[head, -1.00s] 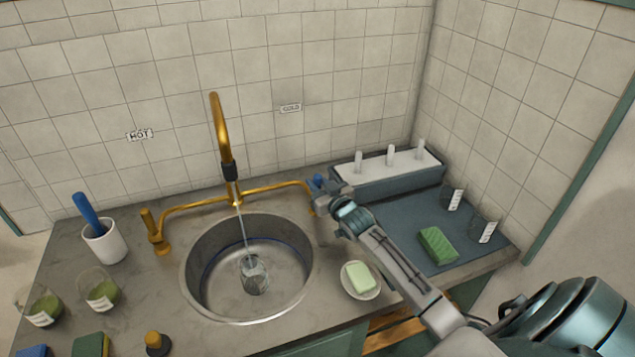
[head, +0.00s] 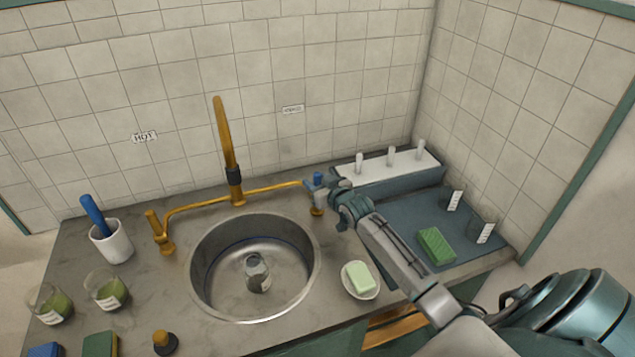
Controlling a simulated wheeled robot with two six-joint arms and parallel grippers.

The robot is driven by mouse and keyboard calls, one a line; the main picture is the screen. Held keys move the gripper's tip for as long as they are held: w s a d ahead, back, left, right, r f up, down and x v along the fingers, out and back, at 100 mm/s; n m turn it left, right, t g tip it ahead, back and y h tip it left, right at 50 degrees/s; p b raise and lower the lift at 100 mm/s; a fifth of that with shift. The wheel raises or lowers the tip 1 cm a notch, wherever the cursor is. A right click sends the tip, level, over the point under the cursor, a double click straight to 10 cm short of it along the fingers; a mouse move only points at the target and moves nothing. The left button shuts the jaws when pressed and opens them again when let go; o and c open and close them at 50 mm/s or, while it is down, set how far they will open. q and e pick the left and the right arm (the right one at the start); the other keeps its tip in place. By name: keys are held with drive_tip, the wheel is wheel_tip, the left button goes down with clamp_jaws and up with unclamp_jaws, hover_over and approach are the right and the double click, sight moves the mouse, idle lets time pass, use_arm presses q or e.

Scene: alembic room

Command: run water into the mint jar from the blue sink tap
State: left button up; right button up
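A clear glass jar (head: 257,272) stands in the round steel sink (head: 204,297). I cannot read its label, so I cannot tell if it is the mint jar. The brass spout (head: 224,135) rises behind the sink, and no water stream shows from it. The blue-topped tap (head: 318,177) is on the right end of the brass pipe, on the side of the cold sign (head: 293,109). My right gripper (head: 323,189) is at this tap, its fingers by the blue top. Whether they grip it is too small to tell. My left gripper is out of view.
Two labelled glasses with green contents (head: 107,290) (head: 50,304) stand left of the sink. A white cup (head: 112,243) is behind them. A soap dish (head: 372,292) sits right of the sink. A green sponge (head: 436,245) and two empty glasses (head: 482,233) are on a dark mat.

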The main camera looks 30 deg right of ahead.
drive_tip(key=b+v, duration=0.2)
drive_tip(key=v, duration=0.8)
drive_tip(key=shift+s, duration=0.45)
